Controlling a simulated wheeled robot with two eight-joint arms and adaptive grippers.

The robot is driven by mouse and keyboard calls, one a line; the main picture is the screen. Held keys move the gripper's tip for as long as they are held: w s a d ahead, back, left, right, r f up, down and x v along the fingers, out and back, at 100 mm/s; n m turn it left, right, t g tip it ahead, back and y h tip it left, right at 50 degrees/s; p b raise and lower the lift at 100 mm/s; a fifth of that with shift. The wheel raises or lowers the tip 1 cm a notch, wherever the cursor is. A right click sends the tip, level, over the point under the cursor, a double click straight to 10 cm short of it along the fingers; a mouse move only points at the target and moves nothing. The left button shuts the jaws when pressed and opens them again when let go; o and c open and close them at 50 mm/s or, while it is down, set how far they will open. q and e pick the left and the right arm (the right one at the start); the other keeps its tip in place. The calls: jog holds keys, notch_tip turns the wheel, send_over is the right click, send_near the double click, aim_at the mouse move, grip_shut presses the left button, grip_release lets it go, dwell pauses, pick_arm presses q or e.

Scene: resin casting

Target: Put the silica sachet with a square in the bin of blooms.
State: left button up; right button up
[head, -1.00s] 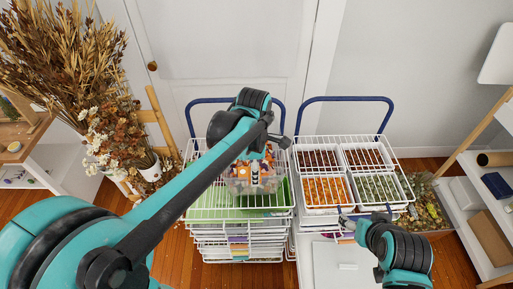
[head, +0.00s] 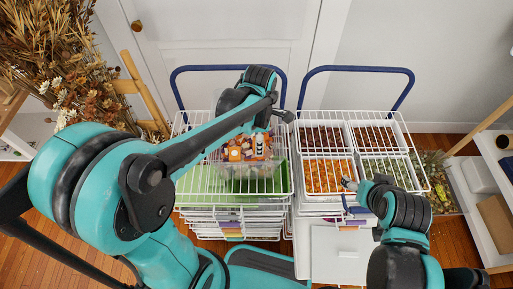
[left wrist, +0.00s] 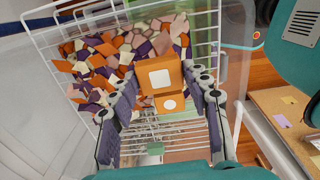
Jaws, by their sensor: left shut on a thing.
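My left gripper (left wrist: 161,100) is shut on an orange silica sachet with a white square (left wrist: 160,77). An orange piece with a white circle (left wrist: 171,103) shows just below it, between the fingers. The clear bin (head: 250,187) of mixed orange, purple and cream pieces sits beneath, on the left wire rack; the held sachet is over its near side. My right gripper (head: 347,184) is near the front of the right rack; its jaws are too small to read. Several white trays there hold dark red, orange (head: 325,176) and green bits; I cannot tell which are blooms.
The left wire rack (head: 195,205) and right rack have blue handles behind. A crate of dried plants (head: 438,168) stands on the floor at right, beside a white shelf (head: 488,215). Dried flowers (head: 70,50) stand at far left. A door is behind.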

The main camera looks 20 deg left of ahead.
pick_arm(q)
jog(key=shift+f+b, duration=0.75)
jog(key=shift+f, duration=1.75)
jog(key=shift+f, duration=0.1)
jog(key=o, duration=0.9)
jog(key=shift+o, duration=0.2)
